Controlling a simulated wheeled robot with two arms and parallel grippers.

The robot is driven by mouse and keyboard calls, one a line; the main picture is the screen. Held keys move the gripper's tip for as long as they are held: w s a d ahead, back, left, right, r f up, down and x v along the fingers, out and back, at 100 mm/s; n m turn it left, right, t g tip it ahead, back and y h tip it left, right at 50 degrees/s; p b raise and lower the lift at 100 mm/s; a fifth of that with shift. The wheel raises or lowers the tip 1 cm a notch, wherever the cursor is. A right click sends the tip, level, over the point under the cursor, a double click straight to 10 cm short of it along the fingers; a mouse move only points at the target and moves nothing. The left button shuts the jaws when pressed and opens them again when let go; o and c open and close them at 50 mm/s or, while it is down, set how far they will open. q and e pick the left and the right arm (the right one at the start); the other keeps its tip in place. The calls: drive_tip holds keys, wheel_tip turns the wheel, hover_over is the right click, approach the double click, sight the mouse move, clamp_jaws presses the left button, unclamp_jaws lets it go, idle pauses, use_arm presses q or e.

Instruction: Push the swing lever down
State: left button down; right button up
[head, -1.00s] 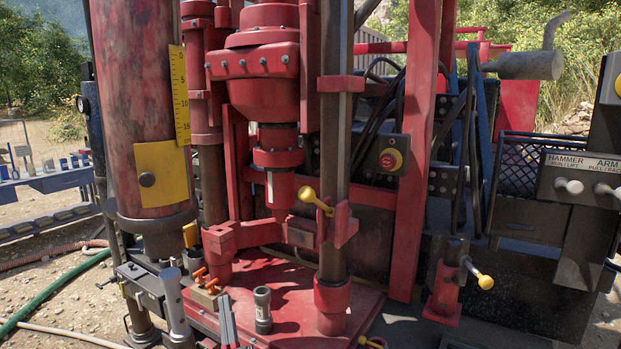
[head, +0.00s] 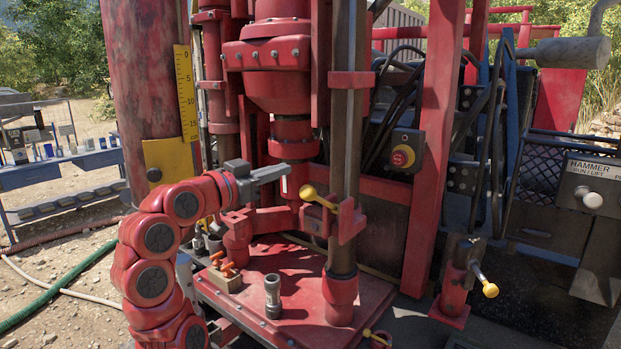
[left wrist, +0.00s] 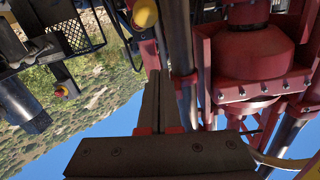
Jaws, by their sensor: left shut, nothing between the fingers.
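A lever with a yellow ball knob (head: 309,193) sits on a red swing arm (head: 345,223) clamped around the steel post. Its shaft slants down to the right from the knob. My left gripper (head: 284,171) is shut and empty, pointing right, a little above and left of the knob, apart from it in the head view. In the left wrist view my fingers (left wrist: 160,97) lie together, and a yellow knob (left wrist: 145,13) shows beyond their tips at the top edge. My right gripper is not in view.
A second yellow-knobbed lever (head: 489,289) stands on a red base at the right. A red emergency button (head: 403,156) is on the frame. A grey cylinder (head: 272,296) and a block with orange pegs (head: 224,272) stand on the red deck (head: 295,325). The steel post (head: 345,150) rises right of the lever.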

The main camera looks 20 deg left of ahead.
use_arm(q)
drive_tip(key=shift+s+d+m+g, duration=0.5)
drive_tip(key=shift+s+d+m, duration=0.1)
drive_tip(key=shift+s, duration=0.1)
drive_tip(key=p, duration=0.5)
hover_over(306, 191)
drive_tip(key=w+d, duration=0.1)
drive_tip(key=shift+w+d+f, duration=0.1)
drive_tip(key=shift+d+f, duration=0.05)
drive_tip(key=shift+d, duration=0.05)
drive_tip(key=shift+a+f, duration=0.1)
drive_tip(key=shift+f, duration=0.35)
drive_tip(key=shift+s+a+f+p, duration=0.2)
drive_tip(key=shift+s+f+p, duration=0.1)
drive_tip(key=shift+f, duration=0.2)
drive_tip(key=shift+s+a+f+p, duration=0.2)
drive_tip(key=shift+f+p, duration=0.1)
drive_tip(key=shift+f, duration=0.2)
drive_tip(key=shift+s+a+f, duration=0.1)
drive_tip(key=shift+a+f, duration=0.05)
drive_tip(key=shift+f, duration=0.45)
